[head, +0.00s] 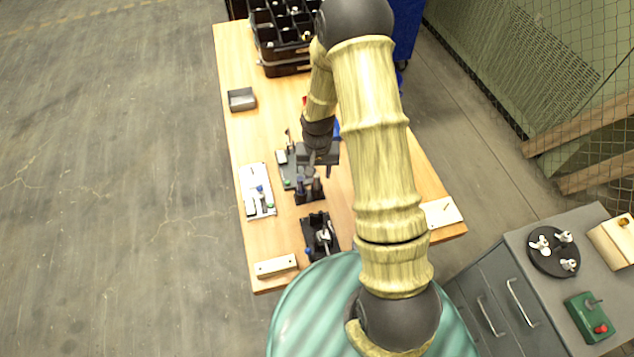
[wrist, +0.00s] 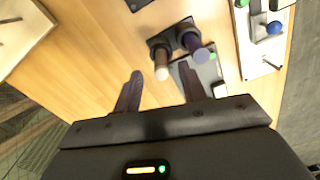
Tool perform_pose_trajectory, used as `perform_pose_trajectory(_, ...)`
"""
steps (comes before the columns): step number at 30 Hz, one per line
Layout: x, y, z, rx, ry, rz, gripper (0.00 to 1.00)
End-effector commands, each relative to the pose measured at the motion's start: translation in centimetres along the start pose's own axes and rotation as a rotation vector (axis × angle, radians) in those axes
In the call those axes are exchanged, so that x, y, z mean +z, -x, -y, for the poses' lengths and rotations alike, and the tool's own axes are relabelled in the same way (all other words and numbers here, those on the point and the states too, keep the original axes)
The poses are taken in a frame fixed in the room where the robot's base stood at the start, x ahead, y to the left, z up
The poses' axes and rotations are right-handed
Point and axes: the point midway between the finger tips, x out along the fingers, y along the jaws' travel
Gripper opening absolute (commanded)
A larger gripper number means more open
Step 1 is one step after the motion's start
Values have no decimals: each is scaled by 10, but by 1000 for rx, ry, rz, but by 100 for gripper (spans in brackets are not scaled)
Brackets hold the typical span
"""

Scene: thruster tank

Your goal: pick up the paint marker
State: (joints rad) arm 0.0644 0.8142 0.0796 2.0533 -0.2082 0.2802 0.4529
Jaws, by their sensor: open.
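Two upright, marker-like cylinders stand in a small black holder (wrist: 178,33) on the wooden table. One is dark with a cream end (wrist: 162,73). The other has a blue-purple end (wrist: 202,54). Both also show in the head view, the dark one (head: 317,186) to the right of the bluish one (head: 300,187). I cannot tell for sure which is the paint marker. My gripper (wrist: 161,71) is open and empty. In the wrist view the cream end appears between its fingertips, apart from both. In the head view my gripper (head: 318,167) is close by the holder.
A white panel (head: 249,180) with small parts lies left of the holder. A black fixture (head: 311,222) stands in front, and a pale block (head: 276,265) lies near the front edge.

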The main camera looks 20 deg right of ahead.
Motion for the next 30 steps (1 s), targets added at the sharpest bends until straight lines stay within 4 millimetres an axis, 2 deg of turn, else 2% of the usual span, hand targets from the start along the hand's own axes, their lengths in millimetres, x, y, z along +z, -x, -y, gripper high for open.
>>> perform_pose_trajectory(6, 2, -32, 2, 1, 4, 4, 42)
perform_pose_trajectory(10, 1, -44, 1, 0, 3, 2, 42)
perform_pose_trajectory(27, 1, -47, 0, 0, 1, 1, 42)
perform_pose_trajectory(30, 1, -47, 0, 0, 1, 1, 24)
